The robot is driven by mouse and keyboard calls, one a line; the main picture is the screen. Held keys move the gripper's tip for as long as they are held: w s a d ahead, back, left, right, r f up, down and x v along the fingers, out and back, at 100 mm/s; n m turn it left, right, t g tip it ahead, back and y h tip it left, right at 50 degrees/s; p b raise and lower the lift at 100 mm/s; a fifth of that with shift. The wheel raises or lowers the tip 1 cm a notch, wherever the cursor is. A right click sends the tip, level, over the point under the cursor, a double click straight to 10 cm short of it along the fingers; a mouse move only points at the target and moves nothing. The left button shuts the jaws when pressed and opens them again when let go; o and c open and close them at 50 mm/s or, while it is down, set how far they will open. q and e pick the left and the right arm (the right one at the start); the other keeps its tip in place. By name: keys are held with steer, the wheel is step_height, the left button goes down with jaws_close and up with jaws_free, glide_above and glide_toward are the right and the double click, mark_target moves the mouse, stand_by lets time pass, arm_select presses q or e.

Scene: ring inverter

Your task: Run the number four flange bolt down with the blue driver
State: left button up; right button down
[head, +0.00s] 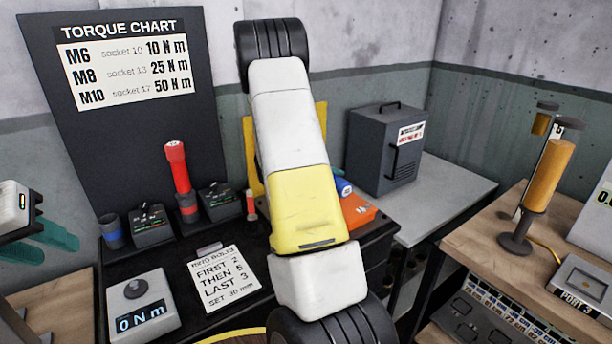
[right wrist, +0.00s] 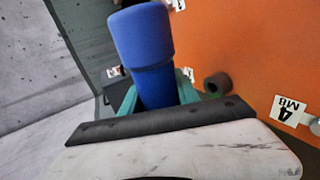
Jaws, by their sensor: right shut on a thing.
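The blue driver (right wrist: 143,45) stands between the teal fingers of my right gripper (right wrist: 155,98), which is shut on it. In the right wrist view it is beside an orange surface (right wrist: 240,40). A tag reading 4 M8 (right wrist: 290,109) is on that surface, with a dark round bolt or socket (right wrist: 217,85) left of it. I cannot tell whether the driver's tip touches a bolt. In the head view my right arm hides most of this, leaving a blue bit (head: 343,187) and the orange part (head: 358,211). My left gripper (head: 42,244) is at the left edge, its teal fingers apart and empty.
A red driver (head: 177,168) stands on the black bench between two dark units (head: 150,224). A grey cabinet (head: 385,150) stands behind; an orange cylinder (head: 549,175) stands right.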

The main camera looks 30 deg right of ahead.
steer(key=shift+w+a+r, duration=0.15)
steer(key=shift+w, duration=1.05)
stand_by(1.8)
